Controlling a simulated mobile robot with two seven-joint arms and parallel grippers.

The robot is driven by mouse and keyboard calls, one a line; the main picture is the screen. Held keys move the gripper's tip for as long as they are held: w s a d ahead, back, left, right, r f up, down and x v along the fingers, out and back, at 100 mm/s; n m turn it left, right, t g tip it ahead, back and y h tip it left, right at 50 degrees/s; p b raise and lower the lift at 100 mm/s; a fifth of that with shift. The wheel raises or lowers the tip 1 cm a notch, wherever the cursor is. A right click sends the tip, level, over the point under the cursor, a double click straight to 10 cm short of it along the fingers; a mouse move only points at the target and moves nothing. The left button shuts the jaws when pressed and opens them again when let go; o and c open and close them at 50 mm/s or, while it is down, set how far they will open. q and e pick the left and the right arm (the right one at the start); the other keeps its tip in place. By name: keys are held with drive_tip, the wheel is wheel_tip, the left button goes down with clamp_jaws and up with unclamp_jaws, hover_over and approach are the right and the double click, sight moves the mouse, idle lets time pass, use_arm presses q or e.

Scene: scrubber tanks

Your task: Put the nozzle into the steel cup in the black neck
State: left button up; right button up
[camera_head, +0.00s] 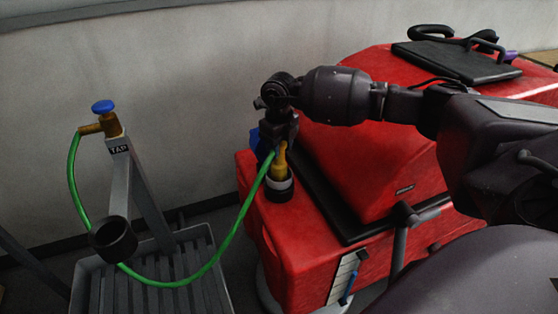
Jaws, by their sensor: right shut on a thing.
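The yellow nozzle (280,165) is held upright by my right gripper (276,142), which is shut on it from above. The green hose (239,221) runs from the nozzle down and left to the tap. The nozzle's lower end meets the steel cup (279,184), a pale ring in the black neck (279,195) on top of the red machine. I cannot tell from this angle how deep the nozzle's tip sits in the cup. My left gripper is not in view.
The red scrubber (375,170) fills the right. A brass tap with a blue handle (103,106) stands on a grey post at left, above a black ring holder (114,239) and a slatted grate (180,275). A blue part (256,143) shows behind my gripper.

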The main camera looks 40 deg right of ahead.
sight(279, 161)
drive_tip(key=shift+f, duration=2.35)
drive_tip(key=shift+f+b, duration=0.15)
drive_tip(key=shift+b, duration=0.15)
drive_tip(key=o, duration=1)
drive_tip(key=shift+c, duration=0.2)
wheel_tip(279, 161, up, 12)
drive_tip(key=shift+r+p, duration=0.1)
drive_tip(key=shift+p, duration=0.5)
